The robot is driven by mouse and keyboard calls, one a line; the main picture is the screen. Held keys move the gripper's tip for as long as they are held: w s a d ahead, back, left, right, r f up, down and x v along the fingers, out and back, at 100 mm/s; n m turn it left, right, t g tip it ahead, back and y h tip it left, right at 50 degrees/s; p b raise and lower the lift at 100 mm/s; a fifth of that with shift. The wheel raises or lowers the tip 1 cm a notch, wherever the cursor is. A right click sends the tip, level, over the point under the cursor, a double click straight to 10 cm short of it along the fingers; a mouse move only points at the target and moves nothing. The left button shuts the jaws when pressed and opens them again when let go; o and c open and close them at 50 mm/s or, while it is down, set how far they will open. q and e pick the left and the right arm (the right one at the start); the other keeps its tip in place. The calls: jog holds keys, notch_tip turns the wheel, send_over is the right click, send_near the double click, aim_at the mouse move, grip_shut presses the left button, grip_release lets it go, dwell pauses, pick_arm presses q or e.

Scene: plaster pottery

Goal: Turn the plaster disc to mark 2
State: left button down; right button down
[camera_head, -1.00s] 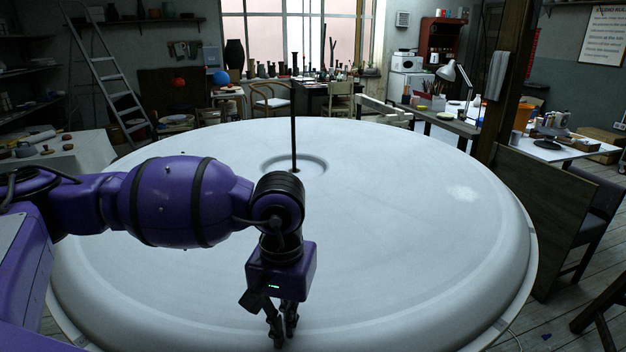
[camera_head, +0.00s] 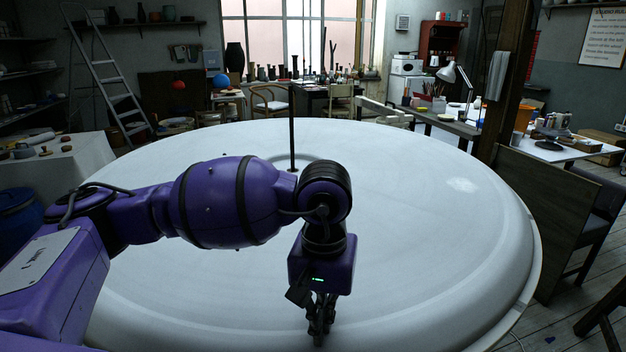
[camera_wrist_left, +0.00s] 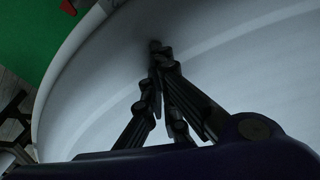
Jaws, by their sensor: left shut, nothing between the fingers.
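The large white plaster disc (camera_head: 420,220) fills the middle of the head view, with a thin dark upright rod (camera_head: 292,130) at its centre. My left gripper (camera_head: 319,340) points down at the disc's near rim, shut and empty. In the left wrist view the shut fingertips (camera_wrist_left: 155,45) show against the white disc surface (camera_wrist_left: 230,70); whether they touch it I cannot tell. The number marks are not visible in either view. My right gripper is not in view.
A wooden post and panel (camera_head: 545,215) stand close to the disc's right side. A white-covered table (camera_head: 60,165) is at the left, with a blue barrel (camera_head: 20,220) below it. A green surface (camera_wrist_left: 45,30) shows beyond the rim in the wrist view.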

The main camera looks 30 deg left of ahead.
aim_at(349, 325)
pick_arm(q)
jog(key=shift+w+d+f, duration=0.35)
jog(key=shift+d, duration=0.3)
jog(key=shift+w+d, duration=0.1)
jog(key=shift+w, duration=0.05)
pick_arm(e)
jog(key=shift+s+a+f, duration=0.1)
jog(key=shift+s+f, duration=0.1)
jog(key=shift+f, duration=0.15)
pick_arm(q)
jog(key=shift+w+d, duration=0.1)
jog(key=shift+d, duration=0.05)
jog(key=shift+w+d+r+b, duration=0.2)
jog(key=shift+w+d+b, duration=0.25)
jog(key=shift+d, duration=0.15)
jog(key=shift+w+d, duration=0.3)
jog(key=shift+w, duration=0.15)
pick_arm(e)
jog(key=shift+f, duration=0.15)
pick_arm(q)
jog(key=shift+a+r, duration=0.15)
jog(key=shift+r, duration=0.1)
